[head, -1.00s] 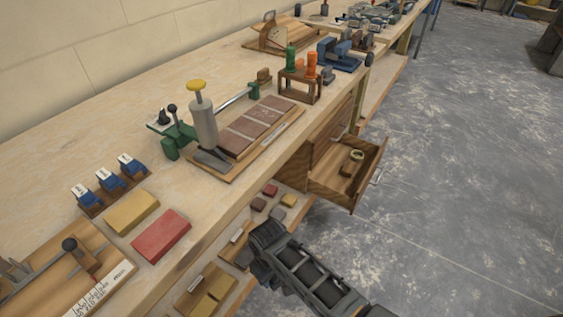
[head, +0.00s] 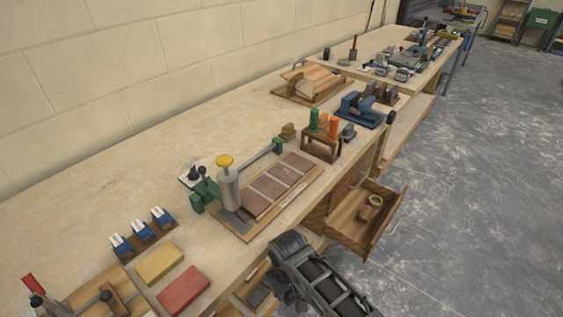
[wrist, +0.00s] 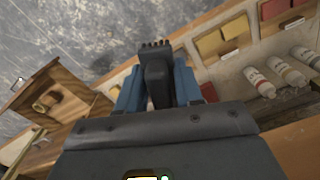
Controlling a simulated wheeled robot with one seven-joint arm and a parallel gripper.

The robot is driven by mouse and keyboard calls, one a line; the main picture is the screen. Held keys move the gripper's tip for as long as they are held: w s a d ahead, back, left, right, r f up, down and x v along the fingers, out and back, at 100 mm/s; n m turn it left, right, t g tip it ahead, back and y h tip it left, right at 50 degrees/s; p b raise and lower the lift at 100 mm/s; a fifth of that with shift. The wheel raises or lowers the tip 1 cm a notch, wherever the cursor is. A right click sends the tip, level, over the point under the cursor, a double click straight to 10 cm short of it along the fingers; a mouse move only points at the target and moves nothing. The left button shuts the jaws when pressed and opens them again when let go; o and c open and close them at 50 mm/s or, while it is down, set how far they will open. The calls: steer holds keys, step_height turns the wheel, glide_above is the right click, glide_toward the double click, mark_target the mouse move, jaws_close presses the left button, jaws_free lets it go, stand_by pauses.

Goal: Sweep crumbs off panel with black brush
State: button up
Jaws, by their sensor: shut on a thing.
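In the wrist view my gripper (wrist: 158,92) is shut on a black brush (wrist: 155,70), between its two blue fingers. The brush's short bristles stick out at the far end, away from the wrist. In the head view the gripper and brush do not show; only a part of my arm shows at the bottom. A panel of reddish-brown tiles with pale joints (head: 271,189) lies on a wooden board on the bench. It is beside a green and grey lever tool (head: 229,188). Crumbs are too small to make out with certainty. The brush is apart from the panel.
An open drawer (head: 352,229) holding a ring-shaped item juts from the bench front. Yellow (head: 158,263) and red (head: 184,289) blocks lie on the near bench. A rack with green and orange bottles (head: 322,143) stands beyond the panel. Tubes (wrist: 270,80) show in the wrist view.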

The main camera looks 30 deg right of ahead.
steer(key=shift+w+d+r, duration=0.1)
steer(key=shift+w+d, duration=0.05)
steer(key=shift+d, duration=0.05)
steer(key=shift+d, duration=0.1)
